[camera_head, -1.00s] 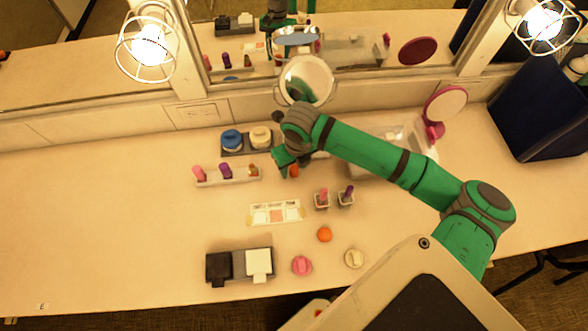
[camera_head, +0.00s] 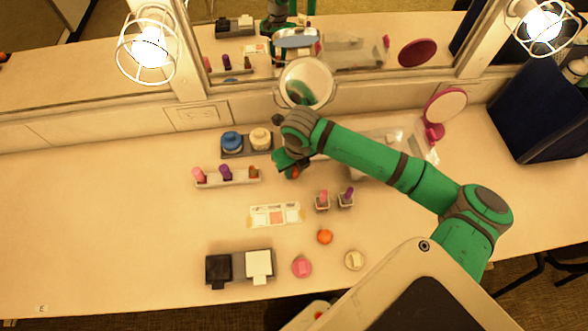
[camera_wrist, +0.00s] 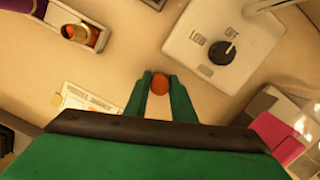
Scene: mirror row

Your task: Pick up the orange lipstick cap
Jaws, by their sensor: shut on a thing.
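The orange lipstick cap (camera_wrist: 159,83) sits between the two green fingertips of my gripper (camera_wrist: 160,92) in the wrist view. The gripper is shut on it, with a finger on each side. In the head view the cap (camera_head: 294,173) is a small orange-red spot, mostly hidden by my gripper (camera_head: 288,168). It is right of the lipstick rack (camera_head: 240,176). I cannot tell whether the cap touches the table.
Pink and purple lipsticks in small stands (camera_head: 322,203) are close to the front right. A card with swatches (camera_head: 262,215) lies in front. An orange round piece (camera_head: 325,237) lies nearer. A white dial box (camera_wrist: 190,38) is close to the gripper. The table's left is clear.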

